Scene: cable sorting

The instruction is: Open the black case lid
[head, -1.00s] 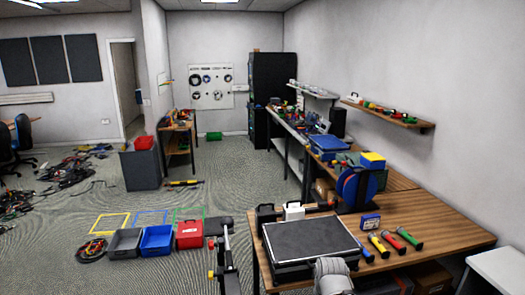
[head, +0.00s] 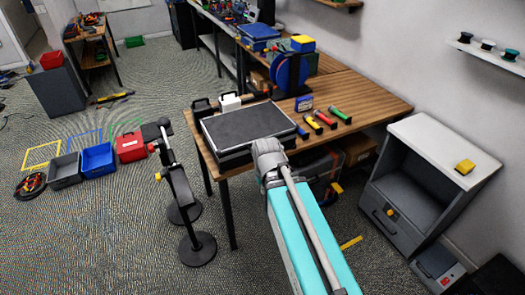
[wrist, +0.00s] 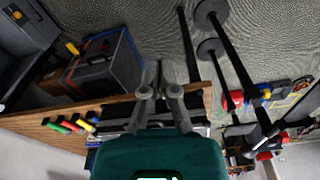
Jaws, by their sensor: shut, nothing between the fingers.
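The black case (head: 246,127) lies flat on the wooden table with its dark top panel facing up and its lid shut. My gripper (wrist: 162,66) is shut and empty in the wrist view, its two fingers drawn together near the table edge. Behind the fingers, a dark edge with light strips shows, partly hidden by the gripper body; I cannot tell how much of it is the case. In the head view my arm reaches to the case's front right corner and the gripper itself is hidden.
A black stand (head: 180,185) is left of the table. A grey cabinet (head: 420,185) stands right. Bins line the floor at left.

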